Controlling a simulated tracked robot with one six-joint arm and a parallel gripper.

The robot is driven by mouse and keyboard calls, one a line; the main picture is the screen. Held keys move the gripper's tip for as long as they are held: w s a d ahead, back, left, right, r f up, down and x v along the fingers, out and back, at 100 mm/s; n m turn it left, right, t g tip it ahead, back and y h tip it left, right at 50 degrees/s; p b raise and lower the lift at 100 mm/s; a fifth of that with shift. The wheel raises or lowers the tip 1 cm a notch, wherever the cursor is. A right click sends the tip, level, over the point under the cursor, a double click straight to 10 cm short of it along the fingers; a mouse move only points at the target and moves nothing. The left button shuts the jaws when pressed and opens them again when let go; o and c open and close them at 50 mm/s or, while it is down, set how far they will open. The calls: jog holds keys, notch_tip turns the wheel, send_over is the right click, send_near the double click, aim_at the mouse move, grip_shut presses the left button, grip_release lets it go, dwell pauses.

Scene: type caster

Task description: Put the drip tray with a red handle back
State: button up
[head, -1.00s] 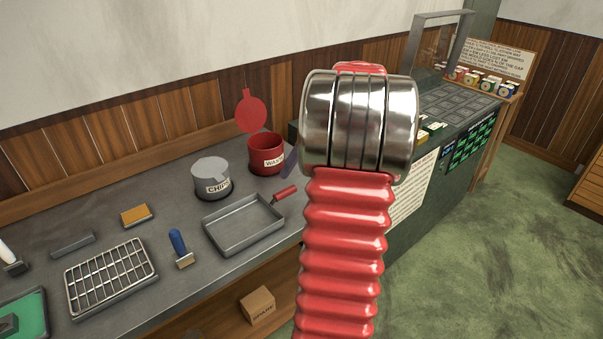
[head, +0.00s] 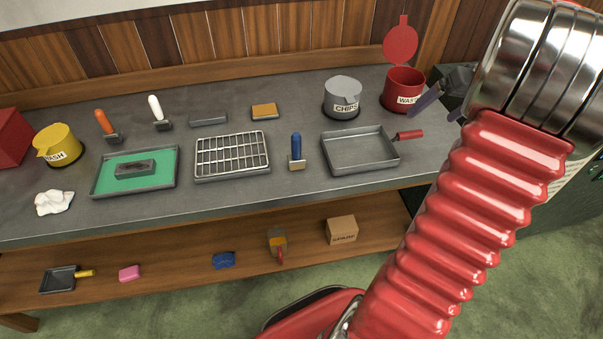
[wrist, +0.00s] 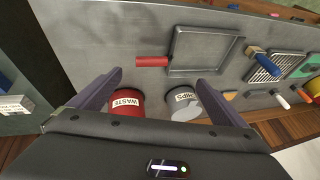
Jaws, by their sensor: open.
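The drip tray with a red handle (head: 360,167) is a shallow grey metal pan lying flat on the bench, right of the blue-handled tool.
The WASTE pot (head: 403,92) with raised lid and the grey CHIPS pot (head: 342,100) stand behind the tray. A wire rack (head: 232,158) and blue-handled tool (head: 296,152) lie left. The lower shelf (head: 180,269) holds a yellow-handled pan (head: 60,280) and SPARE box (head: 341,231).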

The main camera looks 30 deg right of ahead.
jog(key=w+a+r+n+g, duration=0.1)
jog(key=w+a+r, duration=0.15)
jog(key=a, duration=0.95)
jog(key=w+a+r+n, duration=0.15)
jog(key=a+r, duration=0.25)
jog(key=a, duration=0.9)
jog(key=s+a, duration=0.3)
jog(key=a, duration=0.4)
jog(key=s+a+f+n+t+h, duration=0.1)
jog(key=s+a, duration=0.3)
jog(key=a, duration=0.3)
jog(key=s+a+f, duration=0.1)
jog(key=s+a, duration=0.3)
jog(key=a, duration=0.3)
jog(key=shift+f+t, duration=0.15)
jog(key=shift+t, duration=0.15)
